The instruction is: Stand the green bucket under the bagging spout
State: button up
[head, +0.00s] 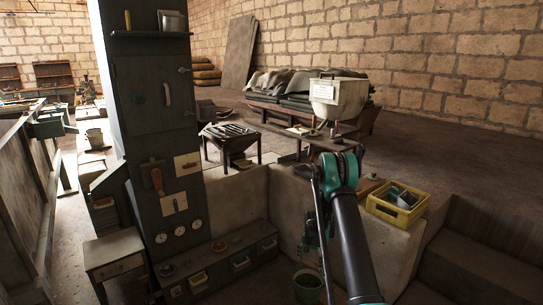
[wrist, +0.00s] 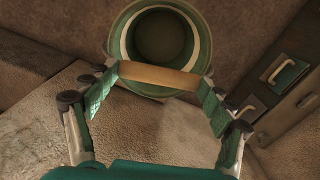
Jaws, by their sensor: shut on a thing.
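The green bucket (wrist: 122,48) has a pale band inside its rim and a tan handle grip (wrist: 158,76). In the wrist view my gripper (wrist: 158,84) is shut on that grip, with a green finger pad at each end. The bucket also shows at the bottom of the head view (head: 308,284), below my gripper (head: 309,245). Whether its base touches the floor cannot be told. A grey sloped chute (head: 109,179) juts from the left side of the tall dark cabinet; I cannot tell whether it is the bagging spout.
The tall cabinet (head: 155,100) stands left of my arm, with a low drawer unit (head: 225,258) at its foot. A small side table (head: 113,252) stands at lower left. A pale low wall (head: 290,205) and a yellow crate (head: 398,213) are beside my arm. Floor shows at far left.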

jog(key=s+r+n, duration=0.3)
jog(key=s+r, duration=0.4)
jog(key=r, duration=0.3)
jog(key=s+r+n, duration=0.4)
jog(key=s+r, duration=0.3)
jog(key=r, duration=0.3)
jog(key=shift+n, duration=0.3)
jog(key=shift+w, duration=0.1)
